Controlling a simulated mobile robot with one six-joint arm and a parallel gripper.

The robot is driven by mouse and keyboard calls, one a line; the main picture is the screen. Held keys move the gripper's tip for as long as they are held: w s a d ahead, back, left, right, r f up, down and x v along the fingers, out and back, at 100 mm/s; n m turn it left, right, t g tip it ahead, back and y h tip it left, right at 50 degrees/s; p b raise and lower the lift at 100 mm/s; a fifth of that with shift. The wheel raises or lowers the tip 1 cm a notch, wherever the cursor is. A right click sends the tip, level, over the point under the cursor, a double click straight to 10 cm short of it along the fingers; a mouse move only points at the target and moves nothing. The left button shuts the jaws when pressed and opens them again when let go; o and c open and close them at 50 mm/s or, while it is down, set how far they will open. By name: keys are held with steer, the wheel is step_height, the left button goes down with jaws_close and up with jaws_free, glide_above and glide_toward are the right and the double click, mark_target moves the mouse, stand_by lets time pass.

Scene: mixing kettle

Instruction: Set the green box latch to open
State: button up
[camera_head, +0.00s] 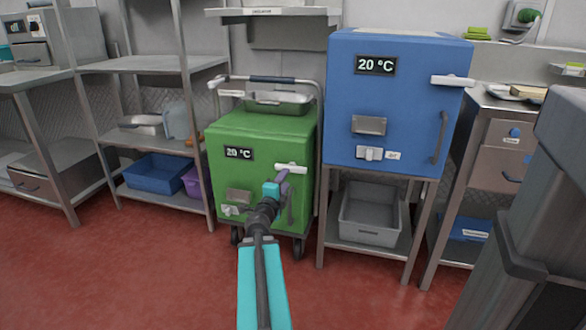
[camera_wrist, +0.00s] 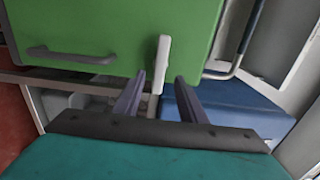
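The green box (camera_head: 262,145) stands on a wheeled cart and shows a 20 °C display. Its white latch (camera_head: 291,168) is a bar lying roughly horizontal across the upper right of the front, above the dark door handle (camera_head: 290,207). My gripper (camera_head: 283,177) is at the latch. In the wrist view the green box (camera_wrist: 100,25) fills the top, and the handle (camera_wrist: 70,55) lies to the left. The latch (camera_wrist: 161,62) reaches down between the two fingers of my gripper (camera_wrist: 160,77). The fingers are open, with a visible gap on each side of the latch.
A blue box (camera_head: 395,105) with its own white latch (camera_head: 452,80) stands on a table at right, above a grey bin (camera_head: 370,215). A metal shelf (camera_head: 150,64) with a blue tub (camera_head: 155,173) is at left. Red floor (camera_head: 130,275) in front is clear.

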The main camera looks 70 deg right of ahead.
mark_target(291, 167)
steer(key=d, duration=0.3)
steer(key=w+d+b, duration=0.1)
steer(key=d, duration=0.1)
steer(key=shift+d, duration=0.3)
steer(key=shift+d+p, duration=0.3)
steer(key=shift+d, duration=0.2)
steer(key=shift+c, duration=0.3)
